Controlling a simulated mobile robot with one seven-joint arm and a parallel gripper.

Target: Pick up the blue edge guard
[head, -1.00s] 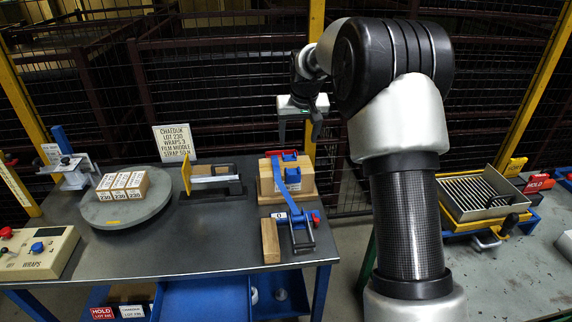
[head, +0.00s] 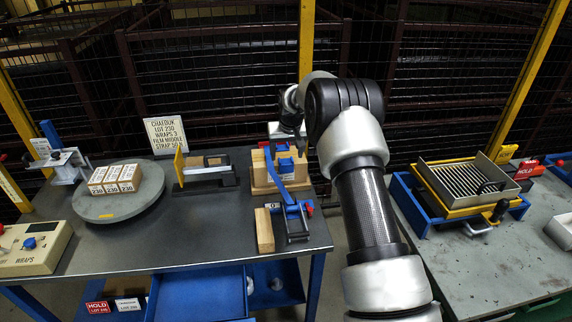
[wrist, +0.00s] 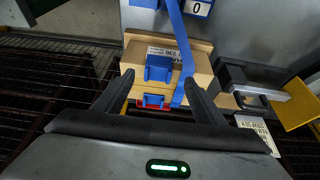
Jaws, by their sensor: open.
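A blue edge guard (wrist: 158,68) sits on the cardboard box, at its upper edge; it also shows in the head view (head: 285,165). A second blue piece (wrist: 153,100) with red beneath it lies at the box's far side. My gripper (wrist: 157,66) is open and empty, its two dark fingers reaching either side of the blue guards in the wrist view. In the head view it hangs just over the back of the box (head: 261,178). A blue strap (wrist: 181,50) runs across the box beside the guard. I cannot tell whether the fingers touch anything.
A blue strap tool (head: 296,220) and a wooden block (head: 264,231) lie in front of the box. A turntable (head: 150,196) with small cartons and a black fixture with a yellow plate (head: 181,164) stand to the left. Wire fencing rises behind.

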